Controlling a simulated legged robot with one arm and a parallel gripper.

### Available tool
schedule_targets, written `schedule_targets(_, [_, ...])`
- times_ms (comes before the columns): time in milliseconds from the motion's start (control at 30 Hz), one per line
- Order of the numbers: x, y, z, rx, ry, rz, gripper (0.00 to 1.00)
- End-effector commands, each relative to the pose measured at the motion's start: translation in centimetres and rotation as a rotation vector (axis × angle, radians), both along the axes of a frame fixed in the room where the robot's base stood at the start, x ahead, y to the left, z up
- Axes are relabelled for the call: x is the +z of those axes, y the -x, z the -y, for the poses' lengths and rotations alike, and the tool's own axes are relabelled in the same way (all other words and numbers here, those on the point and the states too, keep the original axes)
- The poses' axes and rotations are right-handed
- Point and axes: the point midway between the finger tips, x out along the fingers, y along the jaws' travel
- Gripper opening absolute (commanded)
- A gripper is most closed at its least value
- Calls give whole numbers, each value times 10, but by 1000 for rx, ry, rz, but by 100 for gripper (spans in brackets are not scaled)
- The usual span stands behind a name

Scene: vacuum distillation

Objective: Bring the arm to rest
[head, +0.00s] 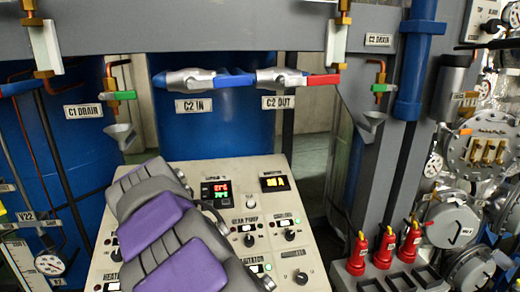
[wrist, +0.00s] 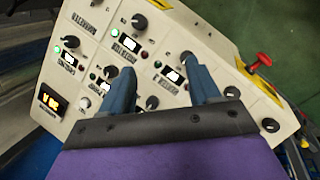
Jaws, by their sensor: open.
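My gripper (wrist: 162,80) shows in the wrist view as two blue-grey fingers spread apart with nothing between them. It is over the cream control panel (wrist: 85,50), which has black knobs and small displays. Whether the fingertips touch the panel cannot be told. In the head view my purple and grey arm lies across the left part of the control panel (head: 262,214). My gripper cannot be made out there, and the arm hides some of the knobs and labels.
Above the panel are a blue-handled valve (head: 205,79) and a red-handled valve (head: 300,79). Red bottles (head: 384,247) stand in a dark rack at right, near metal flanges (head: 485,145). A red knob (wrist: 263,60) is at the panel's right edge in the wrist view.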

Motion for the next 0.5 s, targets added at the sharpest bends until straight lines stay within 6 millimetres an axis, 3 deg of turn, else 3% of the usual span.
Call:
schedule_targets(33, [-3,2,31,-74,-8,3,62])
schedule_targets(200, [-11,22,119,-299,-48,-1,62])
schedule_targets(367, [-27,59,184,-485,-94,-15,62])
schedule_targets(500, [-50,102,226,-624,-141,-39,62])
